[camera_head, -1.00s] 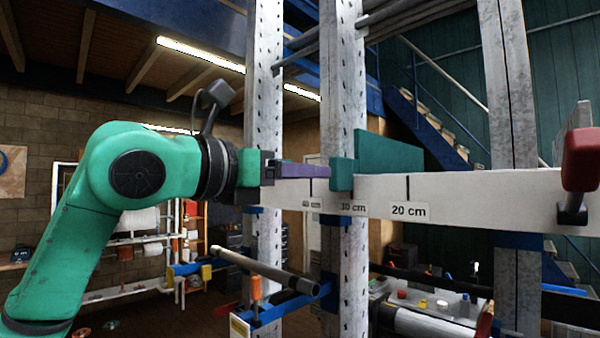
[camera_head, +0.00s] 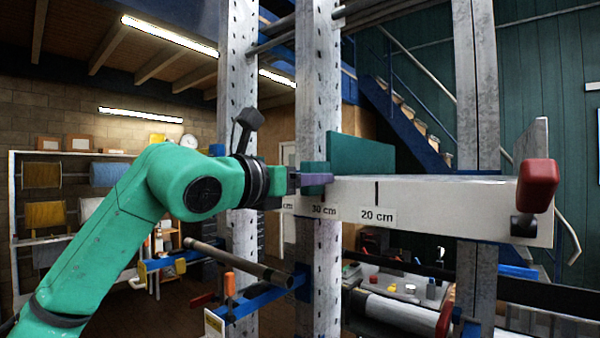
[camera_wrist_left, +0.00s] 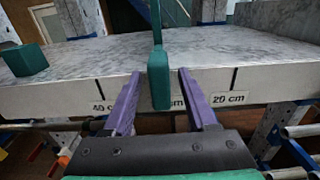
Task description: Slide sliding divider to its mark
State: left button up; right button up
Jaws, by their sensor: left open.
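The sliding divider is a teal upright plate (camera_head: 362,153) on a pale shelf, with a front tab (camera_wrist_left: 158,82) hanging over the shelf's front edge. The tab is near the 30 cm label (camera_head: 323,211). My left gripper (camera_head: 316,181) is at the tab. In the left wrist view its purple fingers (camera_wrist_left: 158,76) are open, one on each side of the tab, with a gap showing on both sides. The 40 cm label (camera_wrist_left: 103,106) is left of the tab and the 20 cm label (camera_wrist_left: 228,98) is right. The 30 cm label is partly hidden there. My right gripper is not in view.
A red-capped fitting (camera_head: 538,185) stands at the shelf's right end. A teal block (camera_wrist_left: 25,60) sits on the shelf left of the divider. Perforated metal uprights (camera_head: 318,100) stand at the shelf. A pipe on a blue bracket (camera_head: 240,263) projects below my arm.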

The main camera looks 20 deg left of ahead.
pick_arm(q)
grip_shut()
jog(key=shift+s+d+b, duration=0.35)
jog(key=shift+s+d, duration=0.3)
jog(key=shift+d, duration=0.9)
jog(key=shift+s+d+b, duration=0.3)
jog(key=shift+s+d, duration=0.3)
jog(key=shift+d, duration=1)
jog(key=shift+s+d+b, duration=0.35)
jog(key=shift+s+d, duration=0.3)
jog(key=shift+d, duration=0.9)
grip_release()
